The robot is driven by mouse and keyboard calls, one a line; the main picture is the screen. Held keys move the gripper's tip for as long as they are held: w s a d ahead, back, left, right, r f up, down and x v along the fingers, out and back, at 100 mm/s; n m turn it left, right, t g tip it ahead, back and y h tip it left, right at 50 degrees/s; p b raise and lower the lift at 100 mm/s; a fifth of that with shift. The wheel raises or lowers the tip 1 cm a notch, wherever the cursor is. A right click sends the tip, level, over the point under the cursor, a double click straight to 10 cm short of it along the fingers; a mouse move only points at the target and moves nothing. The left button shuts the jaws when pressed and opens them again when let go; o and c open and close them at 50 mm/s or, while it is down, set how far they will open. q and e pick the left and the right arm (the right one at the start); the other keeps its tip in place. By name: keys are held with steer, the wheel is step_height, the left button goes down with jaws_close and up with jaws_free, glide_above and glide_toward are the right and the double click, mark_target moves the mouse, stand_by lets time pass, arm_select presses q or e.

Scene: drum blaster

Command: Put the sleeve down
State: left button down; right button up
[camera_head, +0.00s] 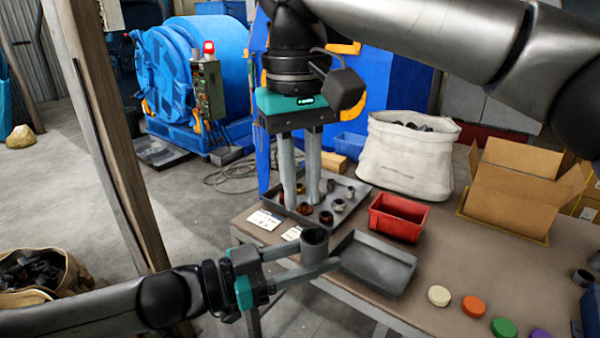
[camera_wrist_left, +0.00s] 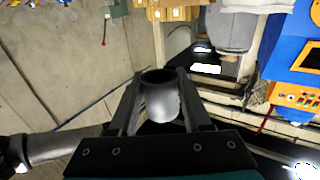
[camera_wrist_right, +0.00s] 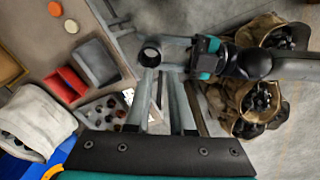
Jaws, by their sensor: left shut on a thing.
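The sleeve (camera_head: 314,243) is a short dark grey open tube. My left gripper (camera_head: 318,258) is shut on it and holds it upright near the front edge of the table. The sleeve also shows in the left wrist view (camera_wrist_left: 161,100), between the two fingers, and in the right wrist view (camera_wrist_right: 151,53). My right gripper (camera_head: 302,200) points down with its fingers apart and nothing between them. It is over the grey parts tray (camera_head: 352,186), which holds several small brown, dark and metal rings.
An empty grey tray (camera_head: 375,264) lies just right of the sleeve. A red bin (camera_head: 398,217), white sack (camera_head: 407,160) and open cardboard box (camera_head: 515,190) stand farther back. Coloured discs (camera_head: 473,306) lie at the front right. Bare tabletop (camera_head: 465,250) lies between the red bin and discs.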

mark_target(301, 248)
step_height(301, 248, down, 10)
steer(key=shift+w+d+f, duration=0.1)
steer(key=shift+d+f, duration=0.05)
steer(key=shift+f, duration=0.05)
steer(key=shift+c, duration=0.2)
steer(key=shift+c, duration=1.4)
jaws_close()
arm_select(q)
steer(key=shift+d, duration=0.1)
steer(key=shift+c, duration=1.4)
jaws_free()
